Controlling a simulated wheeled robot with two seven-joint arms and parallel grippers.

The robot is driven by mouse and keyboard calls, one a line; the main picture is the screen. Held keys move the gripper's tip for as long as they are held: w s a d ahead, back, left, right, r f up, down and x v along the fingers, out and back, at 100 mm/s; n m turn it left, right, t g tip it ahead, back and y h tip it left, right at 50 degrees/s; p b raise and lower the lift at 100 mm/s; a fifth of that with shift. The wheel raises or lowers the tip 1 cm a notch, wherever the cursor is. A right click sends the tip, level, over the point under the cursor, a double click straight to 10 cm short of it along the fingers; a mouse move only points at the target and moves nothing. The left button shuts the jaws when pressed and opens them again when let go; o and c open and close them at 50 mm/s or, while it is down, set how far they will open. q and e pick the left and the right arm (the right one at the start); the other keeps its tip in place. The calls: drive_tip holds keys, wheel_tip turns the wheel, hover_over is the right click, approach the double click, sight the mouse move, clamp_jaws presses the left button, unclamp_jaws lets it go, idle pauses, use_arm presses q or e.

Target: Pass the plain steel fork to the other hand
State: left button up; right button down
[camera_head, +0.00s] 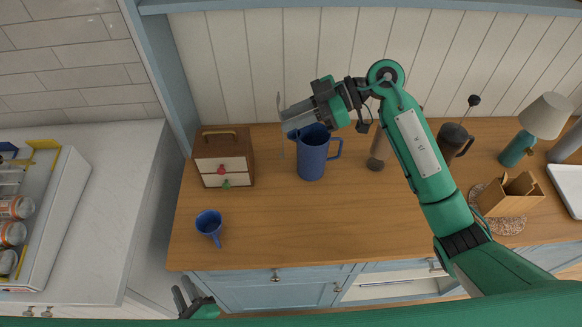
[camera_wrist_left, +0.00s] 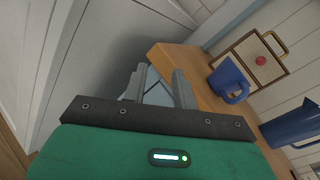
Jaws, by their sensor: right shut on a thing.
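The plain steel fork (camera_head: 280,101) is a thin grey upright shape at the fingertips of my right gripper (camera_head: 284,119). That gripper is shut on it, in the air in front of the blue pitcher's rim and the back wall. The fork's fine detail is too small to make out. My left gripper (camera_head: 184,297) is low at the bottom of the head view, in front of the counter's front edge and well away from the fork. Its two fingers stand apart and empty in the left wrist view (camera_wrist_left: 158,84).
A blue pitcher (camera_head: 312,158) stands just below my right gripper. A wooden holder (camera_head: 508,205) and a lamp (camera_head: 546,115) are right. The counter's front middle is clear.

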use_arm(q)
drive_tip(key=w+d+r+m+t+h, duration=0.2)
drive_tip(key=w+d+r+m+h, duration=0.35)
drive_tip(key=d+r, duration=0.85)
drive_tip(key=w+d+r+m+t+h, duration=0.1)
drive_tip(key=w+d+r+m+h, duration=0.1)
drive_tip(key=w+d+r+m, duration=0.9)
drive_tip(key=w+d+r+n, duration=0.1)
drive_tip(key=w+r+n, duration=0.3)
drive_tip(key=w, duration=0.6)
drive_tip(key=shift+d+n, duration=0.25)
drive_tip(key=shift+n, duration=0.2)
clamp_jaws()
use_arm(e)
drive_tip(key=c, duration=1.2)
unclamp_jaws()
